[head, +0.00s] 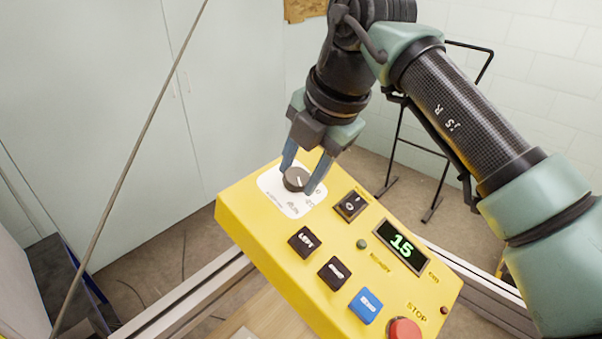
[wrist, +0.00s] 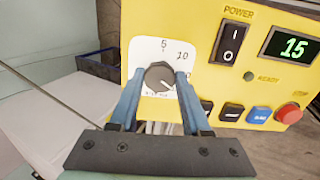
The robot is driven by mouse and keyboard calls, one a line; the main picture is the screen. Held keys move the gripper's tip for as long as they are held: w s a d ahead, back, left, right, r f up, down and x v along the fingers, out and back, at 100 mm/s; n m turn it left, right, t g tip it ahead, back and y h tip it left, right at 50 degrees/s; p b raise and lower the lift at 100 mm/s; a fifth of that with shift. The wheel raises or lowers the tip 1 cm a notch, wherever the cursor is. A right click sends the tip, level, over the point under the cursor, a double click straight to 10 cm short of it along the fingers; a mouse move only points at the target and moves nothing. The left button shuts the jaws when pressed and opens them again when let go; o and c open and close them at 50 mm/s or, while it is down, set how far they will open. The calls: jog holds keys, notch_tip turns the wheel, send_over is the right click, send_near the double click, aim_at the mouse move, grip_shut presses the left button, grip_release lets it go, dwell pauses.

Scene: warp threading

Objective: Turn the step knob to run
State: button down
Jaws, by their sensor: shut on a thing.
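The dark round step knob (head: 296,179) sits on a white dial plate (head: 270,187) at the far left corner of the yellow control box. My gripper (head: 297,181) is shut on it, one blue finger on each side. In the wrist view the knob (wrist: 159,76) shows between the fingertips, and its pale pointer mark points to the lower right. The numbers 5 and 10 show above and to the upper right of the knob. My right finger hides part of the dial, and the small lettering below the knob is too small to read surely.
The yellow control box (head: 245,215) also carries a power switch (head: 351,205), a green display (head: 401,246) reading 15, dark buttons, a blue button (head: 366,305) and a red stop button (head: 404,330). A thin rod (head: 135,165) slants across the left.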

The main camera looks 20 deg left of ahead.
jog(key=shift+m+b, duration=0.4)
jog(key=shift+m, duration=1.2)
jog(key=shift+c, duration=1.8)
grip_release()
jog(key=b+v, duration=0.2)
jog(key=v, duration=1.1)
jog(key=shift+b, duration=0.35)
